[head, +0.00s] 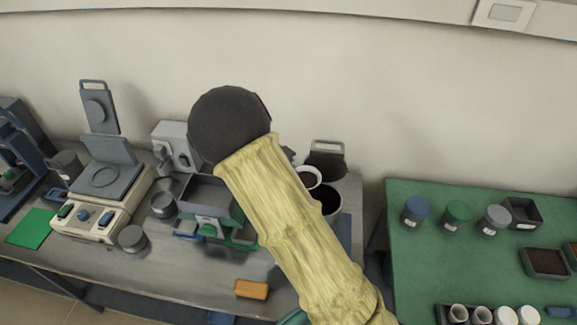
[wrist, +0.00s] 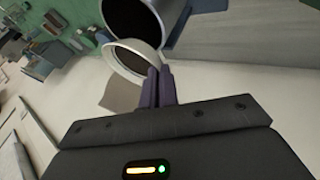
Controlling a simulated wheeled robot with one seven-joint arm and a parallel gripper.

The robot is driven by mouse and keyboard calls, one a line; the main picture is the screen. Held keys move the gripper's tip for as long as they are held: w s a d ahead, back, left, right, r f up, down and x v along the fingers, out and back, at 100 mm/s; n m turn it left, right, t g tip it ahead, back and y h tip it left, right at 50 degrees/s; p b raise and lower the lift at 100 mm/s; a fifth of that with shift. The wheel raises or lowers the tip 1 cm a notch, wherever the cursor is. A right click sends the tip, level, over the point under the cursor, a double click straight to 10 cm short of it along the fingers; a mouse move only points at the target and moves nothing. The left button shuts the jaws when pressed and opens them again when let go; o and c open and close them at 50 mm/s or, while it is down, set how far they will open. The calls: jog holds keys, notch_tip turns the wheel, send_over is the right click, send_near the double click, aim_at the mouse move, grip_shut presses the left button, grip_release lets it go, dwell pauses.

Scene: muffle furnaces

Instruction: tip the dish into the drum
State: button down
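A white dish (wrist: 153,58) is gripped at its rim by my gripper (wrist: 156,78) in the wrist view. The fingers are closed together on the rim, and the dish is tilted. Its inside looks dark; I cannot tell whether anything is in it. The drum (wrist: 178,12), round with a dark inside, is right beside the dish in that view. My gripper is mostly hidden there.
To the left are a balance (head: 90,218), a grey tray (head: 207,190) and small pots. An orange block (head: 252,289) lies in front. A green table (head: 420,270) with jars is at right.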

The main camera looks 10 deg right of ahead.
jog(key=shift+s, duration=0.25)
jog(key=shift+d+f+t+y+b, duration=0.2)
jog(key=shift+f+t+y+b, duration=0.2)
jog(key=shift+f+y+b, duration=0.7)
jog(key=shift+r, duration=0.3)
dwell(0.5)
jog(key=shift+y, duration=0.3)
